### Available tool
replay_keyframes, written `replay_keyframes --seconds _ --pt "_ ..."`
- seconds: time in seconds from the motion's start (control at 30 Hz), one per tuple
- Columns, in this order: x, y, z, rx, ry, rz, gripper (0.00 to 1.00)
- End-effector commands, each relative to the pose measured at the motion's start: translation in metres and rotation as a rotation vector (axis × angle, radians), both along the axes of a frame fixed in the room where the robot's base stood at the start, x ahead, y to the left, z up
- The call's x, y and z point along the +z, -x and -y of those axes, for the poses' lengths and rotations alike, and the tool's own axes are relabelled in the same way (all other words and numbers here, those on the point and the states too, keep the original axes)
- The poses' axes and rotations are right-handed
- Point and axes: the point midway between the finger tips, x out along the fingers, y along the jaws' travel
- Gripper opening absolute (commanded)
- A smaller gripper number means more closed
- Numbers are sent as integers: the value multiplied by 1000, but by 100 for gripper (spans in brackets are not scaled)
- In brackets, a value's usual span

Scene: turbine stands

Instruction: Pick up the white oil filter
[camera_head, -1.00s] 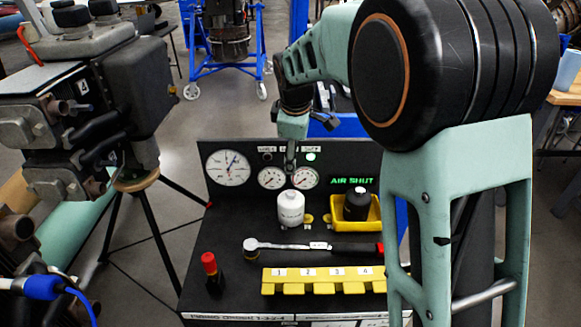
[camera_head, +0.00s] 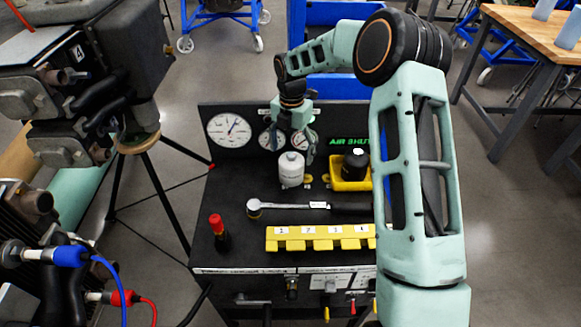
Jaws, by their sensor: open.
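The white oil filter (camera_head: 291,170) stands upright on the black bench top (camera_head: 225,180), in front of the gauges on the back panel. My gripper (camera_head: 302,158) points down just behind and above the filter, slightly to its right. Its dark fingers are apart, and I see nothing between them. Whether a finger touches the filter cannot be told from this view.
A black filter (camera_head: 355,163) sits in a yellow tray (camera_head: 347,186) to the right. An engine on a stand (camera_head: 80,80) is at left.

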Motion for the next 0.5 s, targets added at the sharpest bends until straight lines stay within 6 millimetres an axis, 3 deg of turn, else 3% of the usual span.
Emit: replay_keyframes --seconds 0.27,0.5 --pt "-24 2 -1 1 1 -2 77" --pt "-59 3 -1 -1 0 -1 77"
